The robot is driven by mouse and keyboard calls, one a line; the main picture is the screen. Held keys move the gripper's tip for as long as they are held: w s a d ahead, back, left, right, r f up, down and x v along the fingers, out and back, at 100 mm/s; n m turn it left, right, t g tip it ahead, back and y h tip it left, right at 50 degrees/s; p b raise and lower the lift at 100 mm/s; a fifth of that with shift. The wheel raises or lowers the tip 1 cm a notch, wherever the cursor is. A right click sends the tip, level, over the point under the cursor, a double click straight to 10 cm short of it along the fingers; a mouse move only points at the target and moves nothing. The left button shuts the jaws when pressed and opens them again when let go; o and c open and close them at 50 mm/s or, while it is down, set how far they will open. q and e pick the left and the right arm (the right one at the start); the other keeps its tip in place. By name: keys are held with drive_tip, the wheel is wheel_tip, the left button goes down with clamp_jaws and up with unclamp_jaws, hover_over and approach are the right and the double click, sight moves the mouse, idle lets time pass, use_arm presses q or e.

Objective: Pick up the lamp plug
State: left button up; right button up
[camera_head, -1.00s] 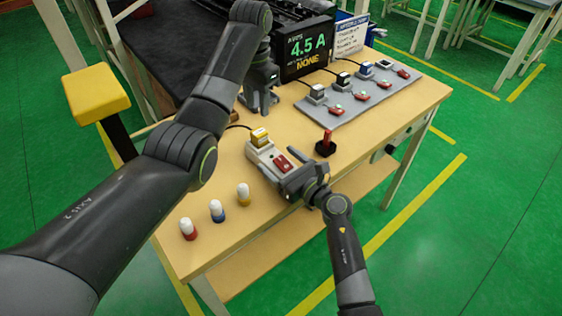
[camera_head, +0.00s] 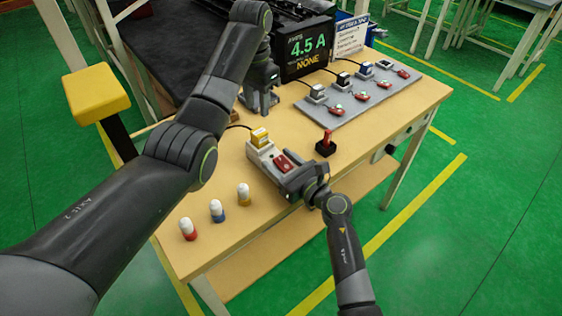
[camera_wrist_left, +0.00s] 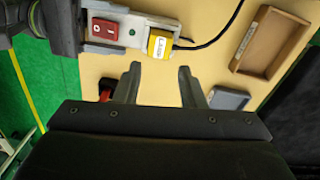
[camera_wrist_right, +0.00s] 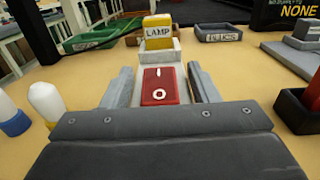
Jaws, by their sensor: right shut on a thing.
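The lamp plug (camera_head: 260,136) is yellow, labelled LAMP in the right wrist view (camera_wrist_right: 158,33). It stands upright in the far end of a pale socket block (camera_head: 262,155) with a red rocker switch (camera_head: 284,164). A black cord runs from the plug in the left wrist view. My right gripper (camera_head: 290,178) is shut on the socket block, its fingers along both sides near the switch (camera_wrist_right: 159,86). My left gripper (camera_head: 262,107) is open and empty over the table behind the plug. Its fingers (camera_wrist_left: 160,85) are apart, and the plug (camera_wrist_left: 160,44) lies beyond them.
A grey strip (camera_head: 360,94) with several plugs and red switches lies at the back right. A black-based red switch (camera_head: 326,145) stands right of the block. Three white-topped pegs (camera_head: 217,211) stand at the front left. A display (camera_head: 307,50) reads 4.5 A and NONE.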

sight(258, 132)
use_arm(q)
drive_tip(key=shift+o, duration=0.4)
drive_tip(key=shift+o, duration=1.3)
drive_tip(key=shift+f, duration=0.15)
drive_tip(key=shift+o, duration=0.7)
drive_tip(key=shift+w+a+f+h, duration=0.15)
drive_tip(key=shift+f+h, duration=0.15)
drive_tip(key=f+h, duration=0.1)
drive_tip(key=a+f+t+h, duration=0.1)
drive_tip(key=w+f, duration=0.1)
drive_tip(key=shift+w+a+f+t+h, duration=0.1)
drive_tip(key=shift+a+f+t+h, duration=0.25)
drive_tip(key=shift+t+h, duration=0.05)
drive_tip(key=s+a+f+m+t+h, duration=0.1)
drive_tip(key=s+a+t+h, duration=0.6)
drive_tip(key=s, duration=0.1)
drive_tip(key=x, duration=0.6)
drive_tip(key=shift+w+d+f, duration=0.1)
drive_tip(key=shift+w+d, duration=0.05)
drive_tip(key=shift+d, duration=0.15)
drive_tip(key=shift+s+d+x, duration=0.1)
drive_tip(key=shift+d+x, duration=0.05)
drive_tip(key=shift+x, duration=1.15)
drive_tip(key=shift+s+d+x, duration=0.1)
drive_tip(key=shift+s+x, duration=0.05)
drive_tip(key=shift+x, duration=1.1)
